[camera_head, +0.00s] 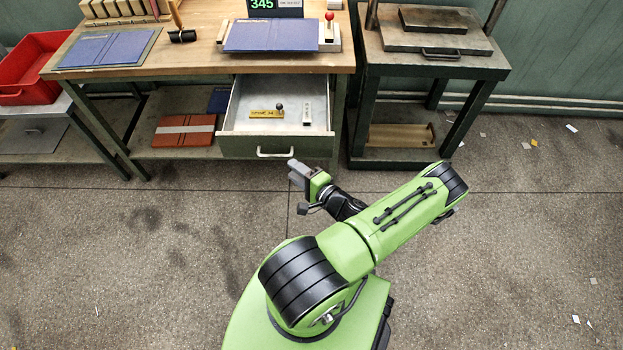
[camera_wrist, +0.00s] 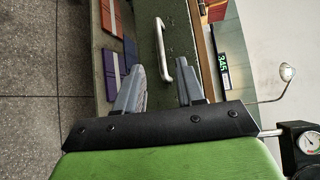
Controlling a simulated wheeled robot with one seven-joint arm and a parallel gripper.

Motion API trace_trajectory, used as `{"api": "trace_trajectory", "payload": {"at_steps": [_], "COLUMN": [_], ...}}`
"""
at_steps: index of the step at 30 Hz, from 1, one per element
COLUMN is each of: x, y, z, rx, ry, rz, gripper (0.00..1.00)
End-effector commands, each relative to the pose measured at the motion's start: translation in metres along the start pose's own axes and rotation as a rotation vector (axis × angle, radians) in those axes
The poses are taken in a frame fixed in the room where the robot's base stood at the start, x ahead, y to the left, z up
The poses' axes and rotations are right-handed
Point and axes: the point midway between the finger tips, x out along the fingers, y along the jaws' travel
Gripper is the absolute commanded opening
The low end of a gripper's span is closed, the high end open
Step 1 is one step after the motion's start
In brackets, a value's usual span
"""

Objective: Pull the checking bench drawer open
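The checking bench (camera_head: 205,66) has a wooden top and green legs. Its drawer (camera_head: 230,146) stands pulled out from under the top, with a green front and a light metal inside. A brass-coloured piece (camera_head: 265,114) and a small pale metal piece (camera_head: 307,112) lie in it. The drawer's pale bar handle (camera_head: 275,154) is on the front and also shows in the wrist view (camera_wrist: 162,50). My gripper (camera_head: 296,172) is in front of the drawer, just right of the handle in the head view.
Blue folders (camera_head: 108,48), a display showing 345 (camera_head: 262,4) and a black-headed hammer (camera_head: 182,36) are on the bench. A red folder (camera_head: 185,131) lies on the lower shelf. A red bin (camera_head: 40,62) is left; a metal-topped stand (camera_head: 437,62) is right.

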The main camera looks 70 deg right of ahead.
Motion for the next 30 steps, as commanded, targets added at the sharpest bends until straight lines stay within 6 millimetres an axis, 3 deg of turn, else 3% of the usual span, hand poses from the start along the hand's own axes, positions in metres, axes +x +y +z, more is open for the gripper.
{"api": "trace_trajectory", "payload": {"at_steps": [3,9,30], "x": [-0.035,-0.072,-0.078], "y": [-0.002,-0.001,0.000], "z": [-0.001,-0.001,0.000], "rx": [0.001,-0.002,-0.001], "ry": [0.005,0.002,-0.001], "rz": [0.002,0.001,0.000], "gripper": [0.38,0.38,0.38]}}
